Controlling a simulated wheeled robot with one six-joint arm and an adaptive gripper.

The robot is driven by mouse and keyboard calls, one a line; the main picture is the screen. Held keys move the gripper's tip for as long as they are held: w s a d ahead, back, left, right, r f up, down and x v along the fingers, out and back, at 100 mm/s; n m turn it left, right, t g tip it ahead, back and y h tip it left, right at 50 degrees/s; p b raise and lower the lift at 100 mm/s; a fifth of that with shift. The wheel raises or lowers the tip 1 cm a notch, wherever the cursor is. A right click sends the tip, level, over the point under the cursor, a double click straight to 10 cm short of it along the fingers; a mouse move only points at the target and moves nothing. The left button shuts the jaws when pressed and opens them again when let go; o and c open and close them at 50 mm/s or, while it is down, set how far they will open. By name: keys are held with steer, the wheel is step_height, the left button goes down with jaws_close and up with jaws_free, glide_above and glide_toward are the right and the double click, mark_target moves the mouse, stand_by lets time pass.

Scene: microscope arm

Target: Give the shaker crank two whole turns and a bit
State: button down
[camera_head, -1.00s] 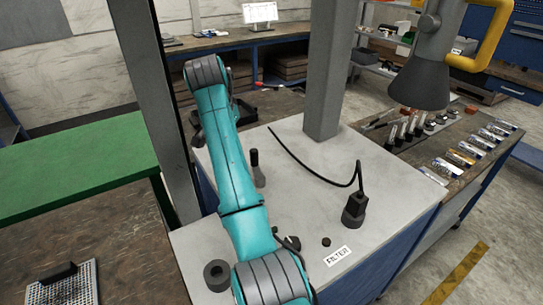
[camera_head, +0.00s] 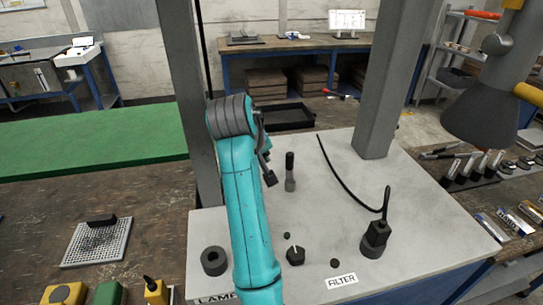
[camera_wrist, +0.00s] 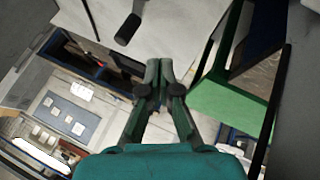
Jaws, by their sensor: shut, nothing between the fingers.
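An upright handle with a black grip on a grey post (camera_head: 290,172) stands on the light grey bench top; it may be the shaker crank, but I cannot tell for sure. A black cylindrical grip also shows in the wrist view (camera_wrist: 128,28), up and left of my fingertips. My gripper (camera_wrist: 158,68) is shut and empty, its fingertips together and apart from that grip. In the head view my gripper (camera_head: 267,172) is partly hidden by my teal arm, just left of the upright handle. How the gripper's height compares with the handle is unclear.
A grey pillar (camera_head: 387,85) rises behind the handle. A black cable (camera_head: 340,185) curves to a dark plug-like fitting (camera_head: 375,238). Small knobs and a FILTER label (camera_head: 341,281) lie at the front. A black tray (camera_head: 287,117) and a red-tipped lever (camera_head: 335,93) are behind.

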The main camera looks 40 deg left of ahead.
mark_target(290, 169)
steer(key=x, duration=0.8)
steer(key=shift+w+d, duration=0.2)
steer(key=shift+w, duration=0.35)
steer(key=shift+w+d, duration=0.2)
steer(key=shift+w, duration=0.35)
steer(key=shift+w+d, duration=0.25)
steer(key=shift+w, duration=0.5)
steer(key=shift+w, duration=0.2)
